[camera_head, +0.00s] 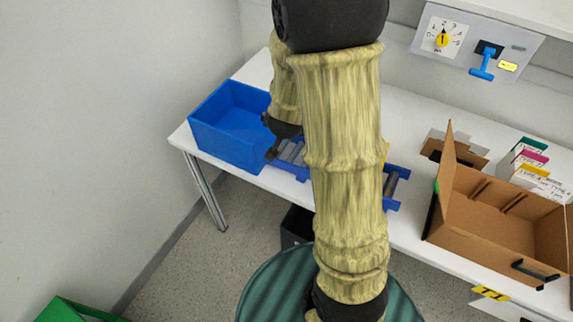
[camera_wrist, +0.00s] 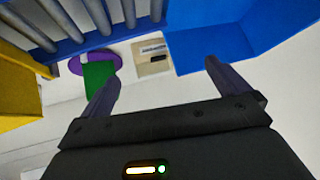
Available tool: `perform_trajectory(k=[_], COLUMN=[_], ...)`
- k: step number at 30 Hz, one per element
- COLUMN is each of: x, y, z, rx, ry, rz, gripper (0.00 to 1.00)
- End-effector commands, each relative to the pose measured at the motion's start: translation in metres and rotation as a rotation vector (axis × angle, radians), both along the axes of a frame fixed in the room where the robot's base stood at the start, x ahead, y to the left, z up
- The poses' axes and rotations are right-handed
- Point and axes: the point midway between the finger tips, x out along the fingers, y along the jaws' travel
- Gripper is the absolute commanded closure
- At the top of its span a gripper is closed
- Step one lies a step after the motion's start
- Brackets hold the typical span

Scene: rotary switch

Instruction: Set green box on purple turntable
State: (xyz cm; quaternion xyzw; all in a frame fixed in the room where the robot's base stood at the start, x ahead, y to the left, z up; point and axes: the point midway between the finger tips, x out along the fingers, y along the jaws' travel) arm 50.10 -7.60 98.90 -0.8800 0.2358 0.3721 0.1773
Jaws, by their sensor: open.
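In the wrist view, a green box (camera_wrist: 98,76) overlaps a purple turntable (camera_wrist: 76,66), which shows as a flat disc. I cannot tell whether the box rests on the disc or only stands in line with it. My gripper (camera_wrist: 160,72) is open, with nothing between its fingers. Its left finger covers part of the green box's edge; contact cannot be told. In the head view, my gripper (camera_head: 271,153) shows as a dark tip beside my arm, over the table. The turntable and green box do not show there, and my arm hides the middle of the table.
A blue bin (camera_head: 230,125) stands left on the white table (camera_head: 415,235), beside a blue roller rack (camera_head: 292,153). An open cardboard box (camera_head: 485,215) is at right. A panel (camera_head: 470,45) with a yellow dial hangs behind. A beige block (camera_wrist: 153,56) lies near the turntable.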

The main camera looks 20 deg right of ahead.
Motion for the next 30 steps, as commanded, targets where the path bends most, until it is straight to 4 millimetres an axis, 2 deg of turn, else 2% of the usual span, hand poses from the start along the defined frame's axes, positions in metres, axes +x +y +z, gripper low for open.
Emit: perform_trajectory(k=[3,6,10,13,17,26,30], x=[-0.030,-0.066,-0.116,-0.142,-0.155,-0.155,-0.154], y=[0.039,0.063,0.077,0.077,0.076,0.076,0.076], z=[0.011,0.017,0.024,0.027,0.027,0.027,0.027], rx=[0.062,0.079,0.056,0.029,0.013,0.014,0.014], ry=[0.109,0.230,0.390,0.479,0.525,0.525,0.524], rz=[0.195,0.351,0.511,0.580,0.608,0.607,0.606], gripper=[0.00,0.00,0.00,0.00,0.00,0.00,0.26])
